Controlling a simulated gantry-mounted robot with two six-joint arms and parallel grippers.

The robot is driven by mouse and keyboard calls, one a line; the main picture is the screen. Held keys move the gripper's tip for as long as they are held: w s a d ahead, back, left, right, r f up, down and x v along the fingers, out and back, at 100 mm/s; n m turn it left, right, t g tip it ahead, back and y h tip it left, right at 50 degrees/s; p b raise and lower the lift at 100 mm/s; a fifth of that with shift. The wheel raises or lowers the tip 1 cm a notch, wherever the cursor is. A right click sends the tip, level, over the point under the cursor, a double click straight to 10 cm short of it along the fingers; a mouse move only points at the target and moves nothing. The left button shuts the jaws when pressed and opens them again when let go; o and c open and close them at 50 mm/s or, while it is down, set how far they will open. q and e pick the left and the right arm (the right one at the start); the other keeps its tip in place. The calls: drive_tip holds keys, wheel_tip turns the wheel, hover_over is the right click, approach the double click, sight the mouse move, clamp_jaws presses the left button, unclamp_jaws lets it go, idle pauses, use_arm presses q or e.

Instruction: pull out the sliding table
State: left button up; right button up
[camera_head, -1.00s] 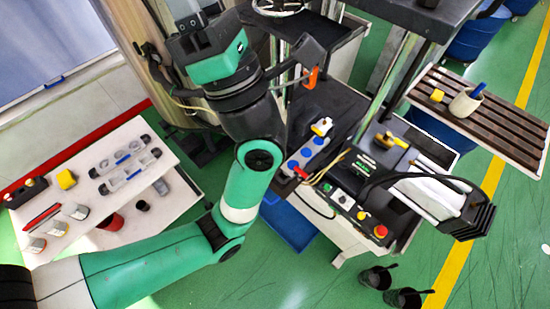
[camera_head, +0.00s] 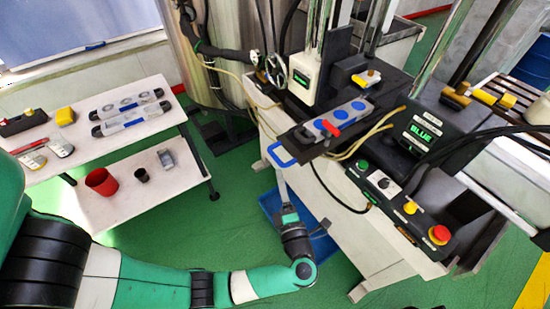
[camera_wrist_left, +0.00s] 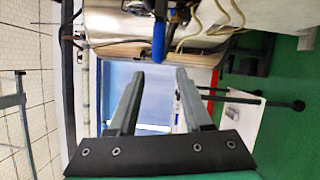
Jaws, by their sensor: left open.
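The sliding table (camera_head: 301,148) is a dark plate at the front of the machine in the head view. A blue loop handle (camera_head: 276,156) is on its near left end. A grey mould (camera_head: 352,112) with round blue spots lies on the table, beside a red lever (camera_head: 327,127). My left gripper (camera_head: 281,176) points up from below, close to the handle. In the left wrist view, its fingers (camera_wrist_left: 156,75) are spread with nothing between them. The blue handle (camera_wrist_left: 158,42) shows just beyond the fingertips, roughly centred in the gap. My right gripper is not in view.
A control box with buttons, including a red one (camera_head: 439,234), stands right of the sliding table. A blue bin (camera_head: 280,212) is on the floor beneath. A white shelf (camera_head: 130,139) with moulds and cups stands at the left. Green floor lies between shelf and machine.

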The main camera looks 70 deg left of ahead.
sight(273, 149)
use_arm(q)
drive_tip(key=b+x, duration=0.1)
drive_tip(key=x, duration=1)
drive_tip(key=shift+a+r+b, duration=0.2)
drive_tip(key=shift+a+b, duration=0.1)
clamp_jaws()
drive_tip(key=shift+r, duration=0.3)
idle(0.6)
